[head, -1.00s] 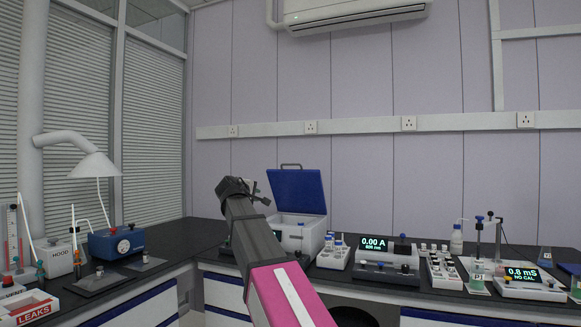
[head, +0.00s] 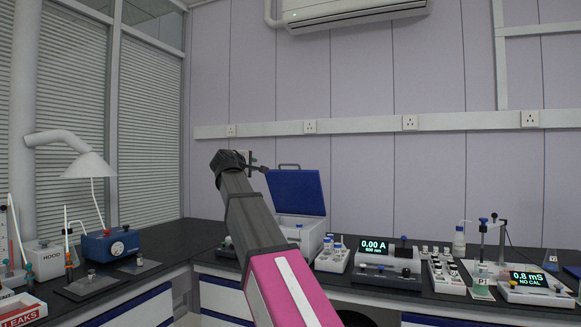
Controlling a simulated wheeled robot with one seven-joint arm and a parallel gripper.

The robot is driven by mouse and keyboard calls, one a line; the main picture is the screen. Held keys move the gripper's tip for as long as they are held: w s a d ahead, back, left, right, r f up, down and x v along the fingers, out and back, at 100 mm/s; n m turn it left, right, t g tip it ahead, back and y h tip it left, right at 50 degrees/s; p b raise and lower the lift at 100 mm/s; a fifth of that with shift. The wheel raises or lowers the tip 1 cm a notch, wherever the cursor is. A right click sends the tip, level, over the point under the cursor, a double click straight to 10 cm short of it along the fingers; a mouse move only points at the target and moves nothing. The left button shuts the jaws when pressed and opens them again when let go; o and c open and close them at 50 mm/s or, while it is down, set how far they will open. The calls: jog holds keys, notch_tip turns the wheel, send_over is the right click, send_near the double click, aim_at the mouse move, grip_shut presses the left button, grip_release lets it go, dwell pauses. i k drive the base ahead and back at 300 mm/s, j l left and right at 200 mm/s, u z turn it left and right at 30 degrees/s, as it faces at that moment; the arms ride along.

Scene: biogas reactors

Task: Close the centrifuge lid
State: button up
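The centrifuge (head: 310,231) is a white box on the dark bench against the back wall. Its blue lid (head: 297,192) stands raised and tilted back, with a handle (head: 289,165) on its top edge. My arm reaches up in front of the centrifuge and hides its left side. My gripper (head: 262,169) is at the arm's upper end, just left of the lid's upper left corner. It is small and dark here, and I cannot tell whether its fingers are apart or touch the lid.
A rack of vials (head: 333,254) and a meter reading 0.00 A (head: 374,246) stand right of the centrifuge. More vials, a stand and a conductivity meter (head: 535,288) are farther right.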

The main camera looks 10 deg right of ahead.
aim_at(293, 191)
jog(key=i+l, duration=0.7)
